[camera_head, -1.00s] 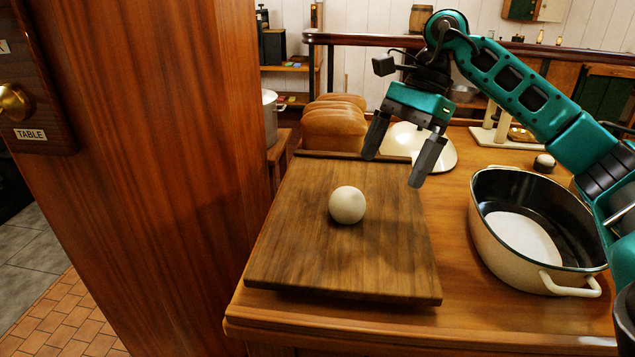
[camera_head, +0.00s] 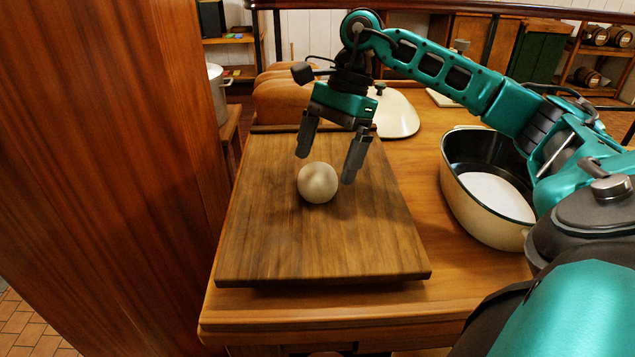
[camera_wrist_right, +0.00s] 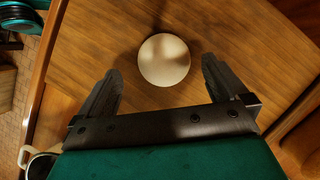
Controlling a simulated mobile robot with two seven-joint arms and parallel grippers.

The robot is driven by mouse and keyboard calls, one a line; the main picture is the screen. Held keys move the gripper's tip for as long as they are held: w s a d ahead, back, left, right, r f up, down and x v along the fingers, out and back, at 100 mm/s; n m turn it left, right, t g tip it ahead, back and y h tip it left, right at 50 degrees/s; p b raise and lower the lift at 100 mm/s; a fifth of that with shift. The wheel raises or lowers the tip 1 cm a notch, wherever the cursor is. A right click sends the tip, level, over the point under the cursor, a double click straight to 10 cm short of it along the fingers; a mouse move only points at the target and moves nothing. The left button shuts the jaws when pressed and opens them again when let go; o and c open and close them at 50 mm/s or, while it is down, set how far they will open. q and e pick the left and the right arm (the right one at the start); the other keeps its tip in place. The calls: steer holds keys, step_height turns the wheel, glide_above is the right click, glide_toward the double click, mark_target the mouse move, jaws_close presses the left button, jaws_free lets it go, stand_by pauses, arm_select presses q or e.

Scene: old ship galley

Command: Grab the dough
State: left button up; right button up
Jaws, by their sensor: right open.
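The dough (camera_head: 318,183) is a smooth, pale ball resting on a dark wooden board (camera_head: 310,245) in the head view. My right gripper (camera_head: 326,168) is open above the board, its fingers pointing down close to the dough on its far side. In the right wrist view the dough (camera_wrist_right: 164,60) lies just beyond the two spread fingertips of my right gripper (camera_wrist_right: 160,85), about centred between them. I cannot tell whether a finger touches it. My left gripper is out of view.
An oval cream pot (camera_head: 487,190) with a dark inside stands right of the board. Bread loaves (camera_head: 283,95) and a pale domed lid (camera_head: 395,113) are behind the board. A tall wooden panel (camera_head: 110,150) closes off the left side.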

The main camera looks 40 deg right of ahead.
mark_target(321, 165)
steer(key=x, duration=0.4)
steer(key=shift+w+a+f, duration=0.15)
steer(key=shift+w+f, duration=0.05)
steer(key=shift+f, duration=0.15)
steer(key=c, duration=1.1)
steer(key=shift+r, duration=0.1)
steer(key=shift+c, duration=0.2)
